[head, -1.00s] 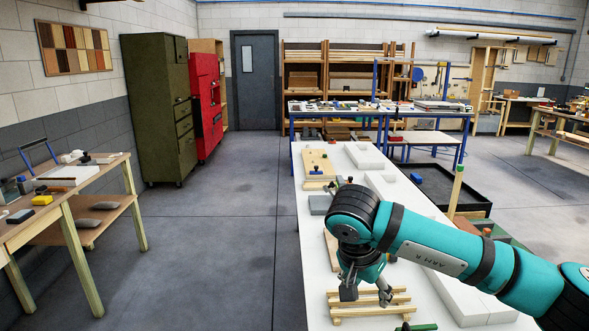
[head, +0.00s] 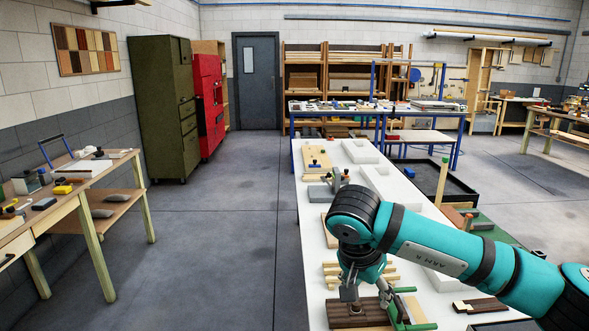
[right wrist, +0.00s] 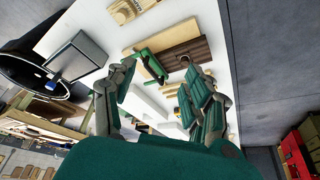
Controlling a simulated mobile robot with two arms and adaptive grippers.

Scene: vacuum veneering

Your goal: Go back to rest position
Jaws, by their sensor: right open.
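My right arm reaches in from the right in the head view. My right gripper (head: 372,302) points down over the long white table (head: 315,250), its fingers spread. Below it is a dark brown wooden board (head: 345,315) with a green-handled piece (head: 403,308) beside it. In the right wrist view the two fingers (right wrist: 160,75) stand well apart with nothing between them. The dark board (right wrist: 198,48) and green piece (right wrist: 155,65) show beyond the fingertips. Whether the fingers touch anything is hard to tell. My left gripper is not in view.
Pale wooden strips (head: 345,270), white slabs (head: 395,182) and a pale board (head: 318,160) lie along the table. A workbench (head: 100,180) stands left, beyond open floor (head: 220,240). A black tray (head: 455,185) is on the floor at right.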

